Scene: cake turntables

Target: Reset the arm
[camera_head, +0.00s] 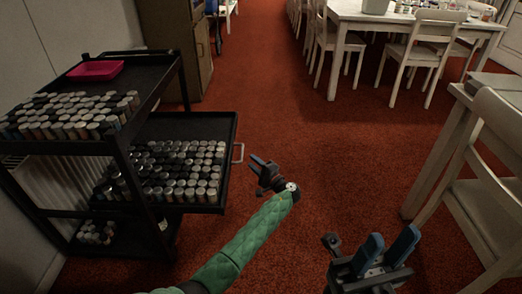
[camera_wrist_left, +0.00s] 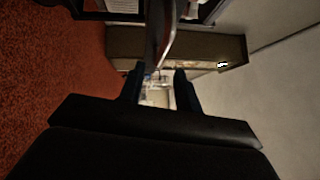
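My left gripper (camera_head: 262,168) is held above the red carpet, just right of the black cart's pulled-out shelf, at the end of my green-sleeved arm. In the left wrist view its two dark fingers (camera_wrist_left: 160,85) stand apart with nothing held between them. My right gripper (camera_head: 388,245) is low at the bottom right of the head view. Its two blue fingers point up and are apart, with nothing seen between them. Most of my right arm is out of view.
The black cart (camera_head: 232,140) at left holds many small jars (camera_head: 180,170) and a pink tray (camera_head: 96,70). A white chair (camera_head: 500,130) and table stand at right. A dining table (camera_head: 400,22) with chairs is at the back. Carpet (camera_head: 270,90) between is clear.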

